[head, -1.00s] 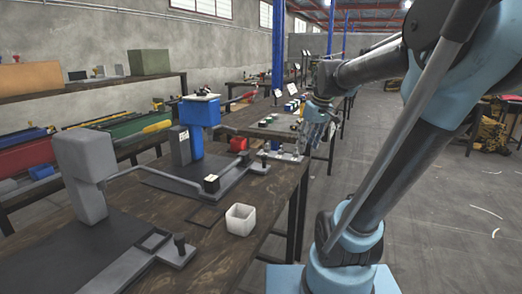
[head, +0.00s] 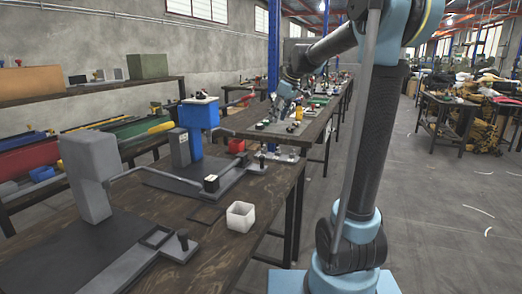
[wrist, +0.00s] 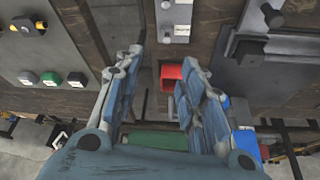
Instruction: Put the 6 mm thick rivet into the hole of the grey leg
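My gripper (wrist: 163,72) is open, with nothing between its two blue fingers. In the head view my gripper (head: 277,102) is small, over the far workbench. In the wrist view a light grey plate (wrist: 174,20) with small pegs lies beyond the fingertips; I cannot tell whether one is the 6 mm rivet. I cannot single out the grey leg with its hole. A grey press (head: 90,175) stands on the near bench at left, and a blue press (head: 200,120) stands behind it.
A white open box (head: 240,217) sits near the near bench's edge. A red box (wrist: 172,76) shows between my fingers in the wrist view. A grey board (wrist: 45,50) with several round pieces lies at left, a dark plate (wrist: 270,75) at right. Open floor lies to the right.

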